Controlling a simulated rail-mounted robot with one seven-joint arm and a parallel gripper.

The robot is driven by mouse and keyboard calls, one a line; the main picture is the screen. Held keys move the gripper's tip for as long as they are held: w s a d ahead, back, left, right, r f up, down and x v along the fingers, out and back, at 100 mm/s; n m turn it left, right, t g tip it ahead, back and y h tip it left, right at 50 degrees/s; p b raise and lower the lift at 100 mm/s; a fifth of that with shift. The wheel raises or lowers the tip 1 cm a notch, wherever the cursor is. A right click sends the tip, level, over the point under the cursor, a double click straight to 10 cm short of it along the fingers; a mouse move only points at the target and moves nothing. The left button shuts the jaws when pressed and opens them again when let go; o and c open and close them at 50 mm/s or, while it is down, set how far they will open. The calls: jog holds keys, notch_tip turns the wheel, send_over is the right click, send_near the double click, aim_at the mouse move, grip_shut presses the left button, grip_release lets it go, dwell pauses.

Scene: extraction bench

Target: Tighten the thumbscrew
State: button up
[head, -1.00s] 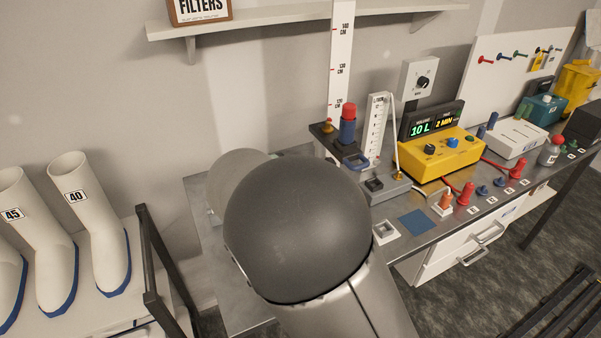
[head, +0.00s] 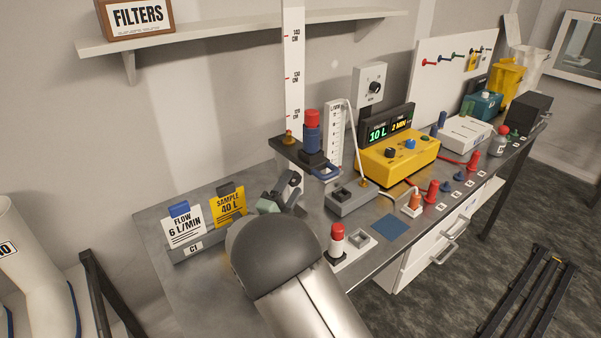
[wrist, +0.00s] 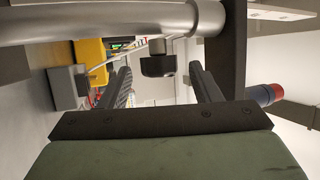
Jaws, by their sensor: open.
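A dark round knob (wrist: 158,66) on a short grey stem, which looks like the thumbscrew, shows in the wrist view beside a silver tube (wrist: 110,24). My gripper (wrist: 158,78) is open. Its two dark fingers stand on either side of the knob in that picture, with gaps on both sides. I cannot tell how deep the knob lies between them. In the head view my gripper (head: 290,183) is partly hidden by my arm, below the dark bracket (head: 283,146) on the height scale. I cannot make out the knob there.
The bracket carries a red-and-blue cartridge (head: 311,130) and a small brass fitting (head: 289,137). Sign cards (head: 184,226) stand left of my gripper. A red-capped vial (head: 337,240), a grey box (head: 352,198) and a yellow control unit (head: 398,158) stand to the right.

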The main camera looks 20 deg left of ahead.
aim_at(298, 174)
jog(key=shift+p+x, duration=0.35)
jog(key=shift+x, duration=2)
jog(key=c, duration=1)
jog(key=shift+r+p, duration=0.1)
jog(key=shift+p, duration=0.2)
